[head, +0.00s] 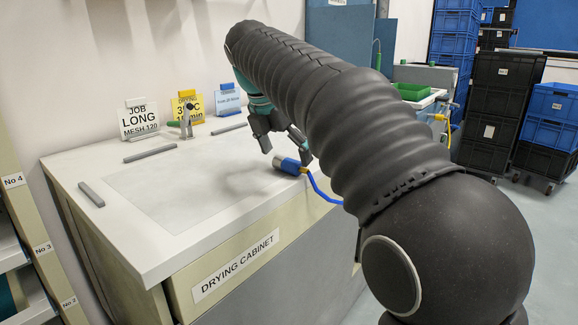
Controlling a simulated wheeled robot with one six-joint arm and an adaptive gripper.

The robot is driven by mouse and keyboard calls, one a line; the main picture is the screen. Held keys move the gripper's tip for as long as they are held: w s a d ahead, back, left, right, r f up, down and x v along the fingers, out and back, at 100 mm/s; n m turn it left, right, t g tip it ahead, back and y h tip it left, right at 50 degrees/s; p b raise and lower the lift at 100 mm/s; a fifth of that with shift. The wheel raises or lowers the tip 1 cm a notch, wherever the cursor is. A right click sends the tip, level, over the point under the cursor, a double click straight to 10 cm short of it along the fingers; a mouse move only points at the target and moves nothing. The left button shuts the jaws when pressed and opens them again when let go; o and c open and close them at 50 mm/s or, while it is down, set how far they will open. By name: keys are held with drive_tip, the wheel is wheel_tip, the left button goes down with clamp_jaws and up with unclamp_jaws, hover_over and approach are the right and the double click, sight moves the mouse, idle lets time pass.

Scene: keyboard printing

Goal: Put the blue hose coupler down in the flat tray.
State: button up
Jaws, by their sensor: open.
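The blue hose coupler (289,166) lies on its side on the drying cabinet's pale top, near the right front edge. It has a grey end at the left and a brass-coloured fitting at the right, with a blue hose (322,190) running from it over the edge. My gripper (286,150) is open just above the coupler, its fingers spread; I cannot tell whether either finger touches it. A green tray (410,91) shows behind my arm on a bench at the back right; I cannot tell whether it is the flat tray.
The drying cabinet top (125,240) is mostly clear, with a few grey bars (150,153) on it. Sign cards (139,120) and a small metal fitting (186,122) stand at its back. Black and blue crates (500,90) stack at the right. My arm hides the cabinet's right side.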

drive_tip(key=shift+x, duration=0.8)
drive_tip(key=c, duration=1.4)
drive_tip(key=shift+o, duration=0.2)
drive_tip(key=shift+r, duration=0.15)
